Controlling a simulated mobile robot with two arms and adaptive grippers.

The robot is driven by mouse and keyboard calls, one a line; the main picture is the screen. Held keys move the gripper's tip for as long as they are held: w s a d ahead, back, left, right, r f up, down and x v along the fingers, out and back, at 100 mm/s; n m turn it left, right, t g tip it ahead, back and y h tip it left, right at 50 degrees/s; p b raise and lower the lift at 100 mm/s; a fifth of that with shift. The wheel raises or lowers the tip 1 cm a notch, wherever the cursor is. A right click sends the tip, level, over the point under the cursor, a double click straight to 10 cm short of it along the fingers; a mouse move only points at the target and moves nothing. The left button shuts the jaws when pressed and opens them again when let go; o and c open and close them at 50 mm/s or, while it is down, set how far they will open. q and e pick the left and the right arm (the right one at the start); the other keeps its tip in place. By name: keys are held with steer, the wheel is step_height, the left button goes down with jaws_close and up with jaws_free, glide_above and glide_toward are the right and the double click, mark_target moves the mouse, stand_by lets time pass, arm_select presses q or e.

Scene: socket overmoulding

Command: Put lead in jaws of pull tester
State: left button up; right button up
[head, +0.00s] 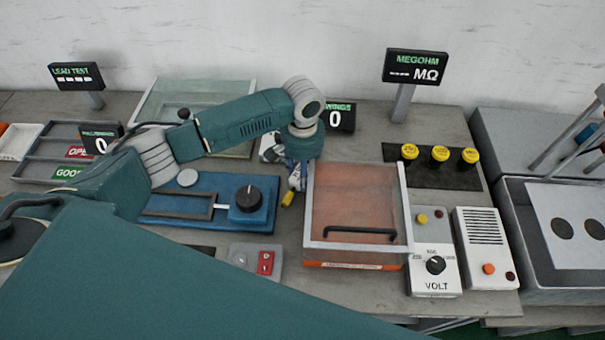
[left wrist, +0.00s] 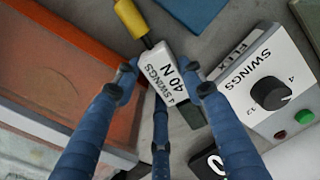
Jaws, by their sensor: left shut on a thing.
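My left gripper (head: 297,178) points down between the blue pull tester and the orange box. In the left wrist view its blue fingers (left wrist: 160,85) are closed on a white piece (left wrist: 165,78) printed "4 SWINGS 40 N". A short dark neck joins this piece to a yellow end (left wrist: 130,18); together they look like the lead. The yellow end also shows just below the gripper in the head view (head: 288,199). The pull tester seems to be the blue base (head: 165,222) with a slotted metal part and a black knob. My right gripper is not in view.
An orange box (head: 355,262) with a clear lid and black handle stands right of the gripper. A white SWINGS box (left wrist: 262,75) with a knob is beside it. A sorting tray (head: 35,170) lies at left. Grey table shows between tester and box.

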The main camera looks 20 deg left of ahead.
arm_select(q)
step_height(320, 180, up, 18)
steer(key=shift+r+b, duration=0.1)
steer(key=shift+b, duration=0.85)
steer(key=shift+c, duration=0.2)
steer(key=s+a+r+n, duration=0.1)
steer(key=s, duration=1.5)
steer(key=shift+a+r, duration=0.15)
steer(key=shift+r, duration=0.2)
steer(key=shift+w, duration=0.1)
